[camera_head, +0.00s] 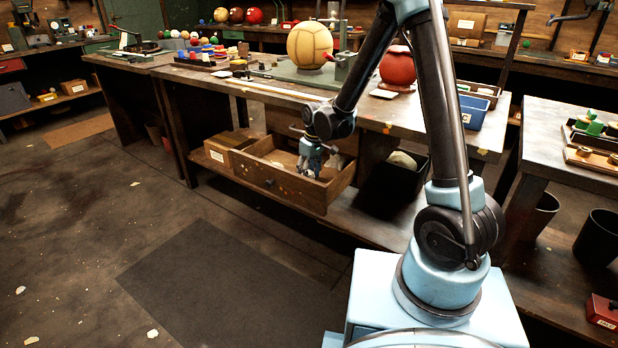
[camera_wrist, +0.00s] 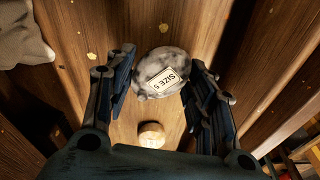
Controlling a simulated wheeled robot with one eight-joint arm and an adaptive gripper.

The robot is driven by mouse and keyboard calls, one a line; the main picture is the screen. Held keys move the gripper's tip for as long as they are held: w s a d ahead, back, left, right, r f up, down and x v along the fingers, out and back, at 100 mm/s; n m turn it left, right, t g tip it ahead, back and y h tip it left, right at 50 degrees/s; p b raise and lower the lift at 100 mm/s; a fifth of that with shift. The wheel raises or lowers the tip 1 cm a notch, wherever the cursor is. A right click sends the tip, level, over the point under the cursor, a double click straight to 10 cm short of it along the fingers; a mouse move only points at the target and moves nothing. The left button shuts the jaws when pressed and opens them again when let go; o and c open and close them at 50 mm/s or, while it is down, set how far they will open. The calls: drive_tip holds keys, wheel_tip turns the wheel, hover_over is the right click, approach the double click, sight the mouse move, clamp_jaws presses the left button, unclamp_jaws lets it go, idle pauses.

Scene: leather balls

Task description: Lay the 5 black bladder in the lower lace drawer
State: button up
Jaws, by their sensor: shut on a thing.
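The open wooden drawer (camera_head: 270,184) juts out under the middle workbench. My gripper (camera_head: 309,172) reaches down into it from above. In the wrist view my gripper (camera_wrist: 161,75) is shut on a dark grey, mottled, rounded bladder (camera_wrist: 150,86) with a white "SIZE 5" label. The bladder lies between the fingertips, low over the drawer's wooden bottom (camera_wrist: 110,20); I cannot tell whether it touches it. In the head view the fingers mostly hide it. A pale grey crumpled thing (camera_wrist: 20,35) and a small round tan thing (camera_wrist: 151,135) also show in the wrist view.
A cardboard box (camera_head: 227,148) stands left of the drawer. A dark bin (camera_head: 408,182) is to its right. The bench top (camera_head: 265,93) above carries a tan ball (camera_head: 309,45), a red ball (camera_head: 397,66) and a blue tray (camera_head: 471,113). The floor before the drawer is clear.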

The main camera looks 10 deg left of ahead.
sight(312, 174)
drive_tip(key=shift+f, duration=0.85)
drive_tip(key=shift+f, duration=0.1)
drive_tip(key=o, duration=1.1)
wheel_tip(312, 174, up, 12)
drive_tip(key=d, duration=0.1)
drive_tip(key=shift+s+d, duration=0.3)
drive_tip(key=shift+s, duration=0.1)
